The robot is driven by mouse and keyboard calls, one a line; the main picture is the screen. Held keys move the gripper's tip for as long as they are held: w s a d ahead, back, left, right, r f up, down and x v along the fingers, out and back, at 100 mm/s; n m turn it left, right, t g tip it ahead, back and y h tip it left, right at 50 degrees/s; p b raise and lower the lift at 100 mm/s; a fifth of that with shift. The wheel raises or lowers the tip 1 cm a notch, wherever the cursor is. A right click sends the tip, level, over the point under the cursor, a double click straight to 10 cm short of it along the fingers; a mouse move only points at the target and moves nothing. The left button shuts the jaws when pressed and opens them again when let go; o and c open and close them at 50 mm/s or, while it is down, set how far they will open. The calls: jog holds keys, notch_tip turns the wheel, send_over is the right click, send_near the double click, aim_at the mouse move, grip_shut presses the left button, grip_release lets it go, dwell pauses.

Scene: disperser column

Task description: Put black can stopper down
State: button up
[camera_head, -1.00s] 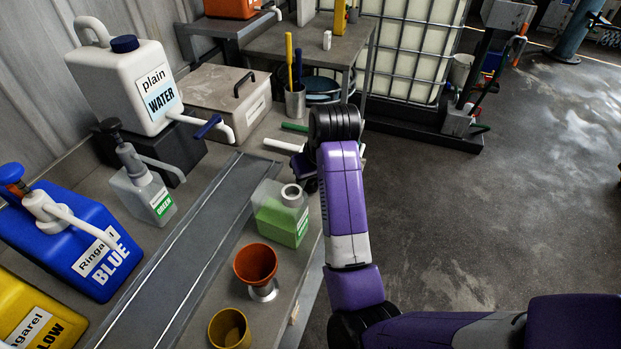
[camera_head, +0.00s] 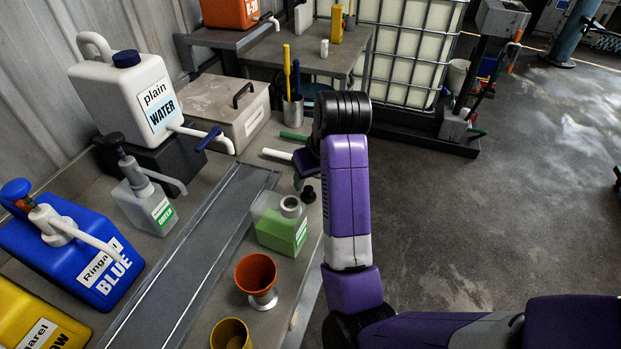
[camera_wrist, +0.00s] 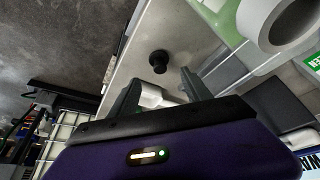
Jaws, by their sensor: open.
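The black can stopper (camera_head: 308,195) stands on the bench's right edge, just right of the open-topped can with green liquid (camera_head: 281,230). In the wrist view the stopper (camera_wrist: 158,62) stands on the grey bench, apart from my gripper and just beyond its fingertips. My gripper (camera_wrist: 161,76) is open, with nothing held between its fingers. In the head view my arm hides most of the gripper. The can's round white mouth (camera_wrist: 285,22) shows at the wrist view's upper right, uncovered.
White and green handles (camera_head: 290,137) lie behind the stopper, and a metal cup with tools (camera_head: 293,110) stands further back. An orange cup (camera_head: 256,274) and a yellow cup (camera_head: 231,334) are in front of the can. Open floor lies right of the bench.

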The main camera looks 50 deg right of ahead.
jog(key=p+v, duration=0.4)
jog(key=v, duration=0.1)
jog(key=s+d+f+n+t+h, duration=0.3)
jog(key=s+f+h, duration=0.1)
jog(key=f, duration=0.1)
jog(key=s+a+f+n+t+y, duration=0.1)
jog(key=s+a+f+n+t, duration=0.2)
jog(key=s+a, duration=0.3)
jog(key=s+a+r+t+y, duration=0.2)
jog(key=s+a+r, duration=0.2)
jog(key=s+a, duration=0.4)
jog(key=s+a+r+m+t+y, duration=0.1)
jog(key=s+a+r+t+y, duration=0.1)
jog(key=s+a+r, duration=0.3)
jog(key=s+a+t, duration=0.1)
jog(key=s+a, duration=0.3)
jog(key=shift+s+a+y, duration=0.2)
jog(key=shift+a+y, duration=0.1)
jog(key=shift+y, duration=0.1)
